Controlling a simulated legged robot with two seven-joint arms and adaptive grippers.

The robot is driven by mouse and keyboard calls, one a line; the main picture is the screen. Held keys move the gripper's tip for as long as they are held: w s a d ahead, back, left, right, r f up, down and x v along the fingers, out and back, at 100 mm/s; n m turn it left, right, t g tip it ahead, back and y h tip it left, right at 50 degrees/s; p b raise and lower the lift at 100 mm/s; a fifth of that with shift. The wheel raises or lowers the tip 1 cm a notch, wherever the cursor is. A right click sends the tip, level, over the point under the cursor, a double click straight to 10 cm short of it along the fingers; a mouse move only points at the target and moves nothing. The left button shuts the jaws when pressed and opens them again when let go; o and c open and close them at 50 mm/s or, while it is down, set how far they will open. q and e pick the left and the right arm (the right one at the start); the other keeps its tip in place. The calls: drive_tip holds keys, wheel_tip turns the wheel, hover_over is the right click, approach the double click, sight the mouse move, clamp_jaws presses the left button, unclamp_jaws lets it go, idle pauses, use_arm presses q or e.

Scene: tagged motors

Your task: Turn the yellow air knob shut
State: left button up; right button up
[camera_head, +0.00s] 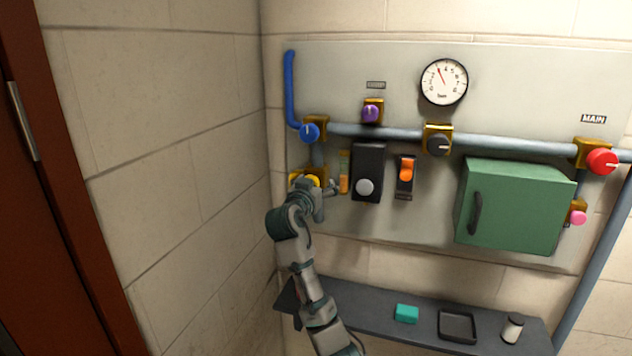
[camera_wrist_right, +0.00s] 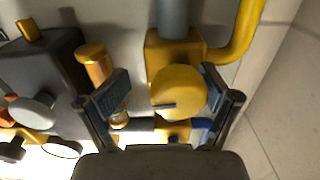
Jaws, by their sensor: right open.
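The yellow air knob (camera_wrist_right: 180,88) is round, with a short dark line on its face, and sits on a brass block in the right wrist view. In the head view it is mostly hidden behind my right gripper (camera_head: 322,190), with a bit of yellow (camera_head: 313,179) showing. In the right wrist view my right gripper (camera_wrist_right: 163,90) is open, one finger on each side of the knob. The right finger is close to the knob's edge; I cannot tell whether it touches. The left finger is farther off, with a gap. My left gripper is out of view.
An orange-capped tube (camera_wrist_right: 97,65) stands close to the left finger. A black box with a grey button (camera_head: 366,172) and an orange switch (camera_head: 406,172) are to the right. A blue knob (camera_head: 310,131) is above. A shelf (camera_head: 375,311) runs below; the side wall is at left.

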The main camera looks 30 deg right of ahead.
drive_tip(key=shift+w+f, duration=0.1)
drive_tip(key=shift+f, duration=0.05)
drive_tip(key=shift+o, duration=0.2)
drive_tip(key=shift+a, duration=0.3)
drive_tip(key=shift+a+r, duration=0.2)
drive_tip(key=shift+a, duration=0.4)
drive_tip(key=shift+a+r, duration=0.2)
drive_tip(key=shift+a, duration=0.4)
drive_tip(key=c, duration=1.2)
drive_tip(key=shift+d, duration=0.3)
drive_tip(key=shift+n, duration=0.4)
drive_tip(key=n, duration=0.4)
drive_tip(key=shift+r, duration=0.1)
drive_tip(key=n, duration=0.4)
drive_tip(key=shift+a, duration=0.1)
drive_tip(key=n, duration=0.6)
drive_tip(key=shift+f+n, duration=0.2)
drive_tip(key=shift+n, duration=0.1)
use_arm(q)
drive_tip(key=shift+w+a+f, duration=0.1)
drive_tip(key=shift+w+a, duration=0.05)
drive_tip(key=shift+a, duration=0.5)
use_arm(e)
drive_tip(key=shift+w+f+n, duration=0.1)
drive_tip(key=shift+n, duration=0.55)
drive_tip(key=shift+w+f+n, duration=0.1)
drive_tip(key=shift+n, duration=0.55)
